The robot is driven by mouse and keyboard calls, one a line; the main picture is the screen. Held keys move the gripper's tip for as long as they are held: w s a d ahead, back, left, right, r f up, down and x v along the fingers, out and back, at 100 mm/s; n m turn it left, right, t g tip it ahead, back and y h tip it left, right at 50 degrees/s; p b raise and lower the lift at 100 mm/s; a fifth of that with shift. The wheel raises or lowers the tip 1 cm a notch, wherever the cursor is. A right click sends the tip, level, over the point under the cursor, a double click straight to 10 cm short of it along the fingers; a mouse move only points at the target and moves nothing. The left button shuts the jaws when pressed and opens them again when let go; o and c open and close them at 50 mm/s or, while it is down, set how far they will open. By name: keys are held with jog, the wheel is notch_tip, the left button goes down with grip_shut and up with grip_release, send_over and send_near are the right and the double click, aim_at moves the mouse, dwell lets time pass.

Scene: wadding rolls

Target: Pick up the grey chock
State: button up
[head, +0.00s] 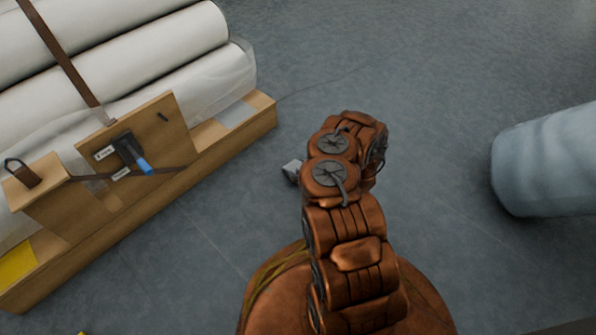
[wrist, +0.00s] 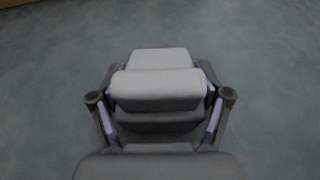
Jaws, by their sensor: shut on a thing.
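The grey chock (wrist: 158,88) is a light grey, stepped block with a darker lower part. In the wrist view it sits between the two fingers of my gripper (wrist: 160,108), which is shut on it. In the head view only a small pale corner of the chock (head: 292,171) shows to the left of my copper-coloured arm. The arm hides the rest of the chock and my gripper there. I cannot tell whether the chock touches the floor.
White rolls (head: 150,60) lie strapped on a wooden rack (head: 235,130) at the left. A blue-handled device (head: 135,155) is on its end board. A pale blue roll (head: 550,160) lies at the right.

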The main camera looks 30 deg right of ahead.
jog(key=c, duration=0.6)
jog(key=shift+o, duration=0.2)
